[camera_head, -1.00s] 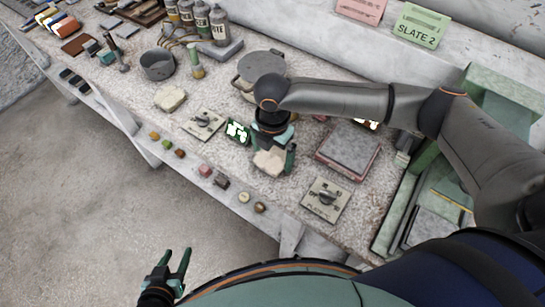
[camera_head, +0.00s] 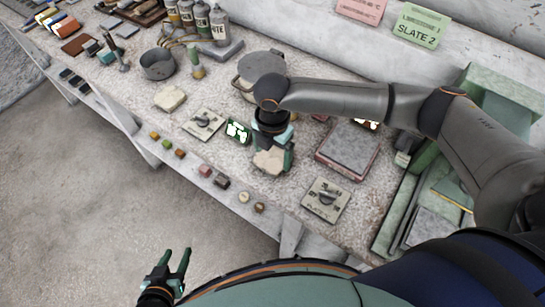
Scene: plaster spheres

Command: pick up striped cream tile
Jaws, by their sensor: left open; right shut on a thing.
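My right gripper (camera_head: 272,158) points down at the front middle of the worktop, its fingers closed on the sides of a cream tile (camera_head: 267,163). The fingers cover part of this tile; I cannot make out stripes on it or tell whether it is clear of the worktop. A second cream tile (camera_head: 169,98) lies further back to the left, apart from both grippers. My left gripper (camera_head: 176,266) is open and empty, low in the view, over the floor in front of the worktop.
A dial plate (camera_head: 203,122) and a small lit display (camera_head: 237,131) stand left of my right gripper. A grey-topped scale (camera_head: 347,150) and another dial plate (camera_head: 326,199) are to its right. A grey pot (camera_head: 158,64) stands behind.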

